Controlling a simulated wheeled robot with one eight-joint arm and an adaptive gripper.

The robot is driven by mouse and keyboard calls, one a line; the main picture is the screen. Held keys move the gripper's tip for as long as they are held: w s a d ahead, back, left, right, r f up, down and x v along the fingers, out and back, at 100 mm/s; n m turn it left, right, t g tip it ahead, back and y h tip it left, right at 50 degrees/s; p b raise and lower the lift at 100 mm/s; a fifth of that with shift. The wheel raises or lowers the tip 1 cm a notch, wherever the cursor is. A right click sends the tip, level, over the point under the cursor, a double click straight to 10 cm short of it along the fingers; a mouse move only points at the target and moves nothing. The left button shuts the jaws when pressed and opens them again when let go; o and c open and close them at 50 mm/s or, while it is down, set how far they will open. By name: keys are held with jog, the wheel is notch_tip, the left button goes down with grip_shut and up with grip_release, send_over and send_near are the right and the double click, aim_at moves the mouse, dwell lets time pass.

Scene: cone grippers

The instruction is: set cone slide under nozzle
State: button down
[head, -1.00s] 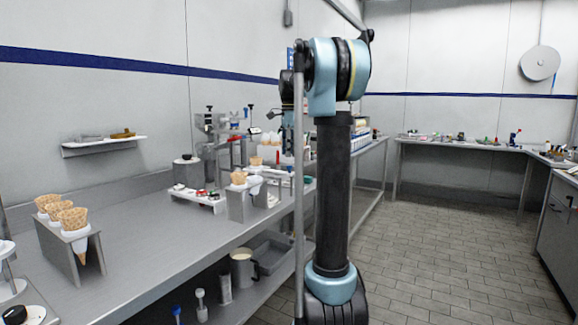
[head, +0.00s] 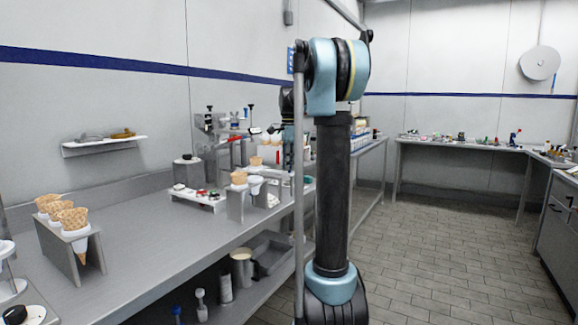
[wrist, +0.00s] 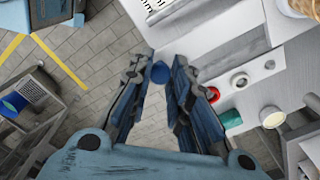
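A waffle cone (head: 239,178) stands in a small grey metal holder (head: 236,207) near the bench's front edge, beside my arm. A second cone (head: 256,162) shows just behind it. The dispensing machine (head: 212,140) with dark-topped levers stands behind them; I cannot clearly make out its nozzle. My gripper (wrist: 158,75) is open in the wrist view, its two fingers either side of a round blue knob (wrist: 159,72). I cannot tell whether they touch it. In the head view my own arm mostly hides the gripper.
A grey rack of waffle cones (head: 70,243) stands at the left of the bench (head: 150,230). A white tray (head: 198,199) with small red and dark items lies mid-bench. The tiled floor at right is clear.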

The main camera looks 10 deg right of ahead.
jog(key=w+a, duration=0.2)
jog(key=a, duration=0.1)
jog(key=w+a, duration=0.3)
jog(key=shift+w, duration=0.15)
jog(key=c, duration=1.5)
grip_release()
jog(key=shift+o, duration=0.2)
jog(key=shift+r, duration=0.1)
notch_tip(320, 180, up, 12)
